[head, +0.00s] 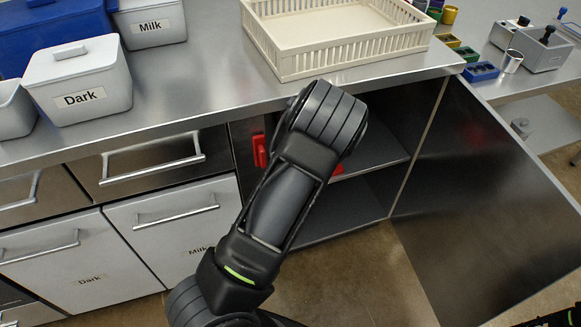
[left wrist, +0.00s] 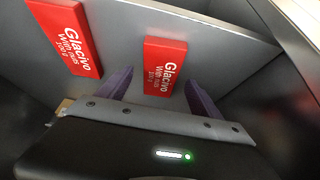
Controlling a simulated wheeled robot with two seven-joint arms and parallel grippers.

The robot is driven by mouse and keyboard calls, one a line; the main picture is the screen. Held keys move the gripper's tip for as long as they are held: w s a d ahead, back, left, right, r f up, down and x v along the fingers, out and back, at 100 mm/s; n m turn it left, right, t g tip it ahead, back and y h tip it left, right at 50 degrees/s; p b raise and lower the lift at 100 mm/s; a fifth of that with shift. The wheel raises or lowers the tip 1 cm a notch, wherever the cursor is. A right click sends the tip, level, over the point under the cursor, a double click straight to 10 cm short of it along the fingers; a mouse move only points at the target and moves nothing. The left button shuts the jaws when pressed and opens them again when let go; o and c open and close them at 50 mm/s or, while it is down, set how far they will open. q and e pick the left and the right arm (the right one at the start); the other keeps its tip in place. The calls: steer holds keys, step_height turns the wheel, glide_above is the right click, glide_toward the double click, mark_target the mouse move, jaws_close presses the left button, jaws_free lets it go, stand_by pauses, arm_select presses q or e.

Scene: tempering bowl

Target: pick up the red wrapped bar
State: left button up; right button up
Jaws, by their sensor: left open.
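Two red wrapped bars labelled "Glacivo With nuts 100 g" show in the left wrist view. One bar (left wrist: 165,66) sits between the fingertips of my left gripper (left wrist: 160,80), which is open, with a finger on either side; I cannot tell if they touch it. The other bar (left wrist: 65,37) is farther left, outside the fingers. In the head view a red bar (head: 259,150) shows at the left inside the open cabinet, and a bit of red (head: 338,169) shows beside my arm, which hides most of it and my left gripper.
The cabinet has a grey shelf (head: 372,160), and its door (head: 480,190) stands open to the right. The counter above holds a cream slatted crate (head: 330,57), a "Dark" tub (head: 80,88) and a "Milk" tub (head: 151,22). Drawers (head: 140,165) lie left of the opening.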

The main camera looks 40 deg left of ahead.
arm_select(q)
steer(key=shift+w+a+f, duration=0.15)
steer(key=shift+a+f, duration=0.05)
steer(key=shift+f, duration=0.25)
steer(key=shift+c, duration=0.4)
steer(key=c, duration=1.5)
steer(key=shift+r, duration=0.2)
steer(key=shift+r, duration=0.5)
steer(key=shift+d+r+p, duration=0.2)
steer(key=shift+r, duration=0.4)
steer(key=shift+d+r+p, duration=0.15)
steer(key=shift+r, duration=0.45)
steer(key=s+d, duration=0.3)
steer(key=d, duration=0.1)
steer(key=s+d+p, duration=0.1)
steer(key=s+d, duration=0.3)
steer(key=d, duration=0.1)
steer(key=s+d, duration=0.3)
steer(key=d, duration=0.2)
steer(key=shift+s+f, duration=0.1)
steer(key=shift+s, duration=0.05)
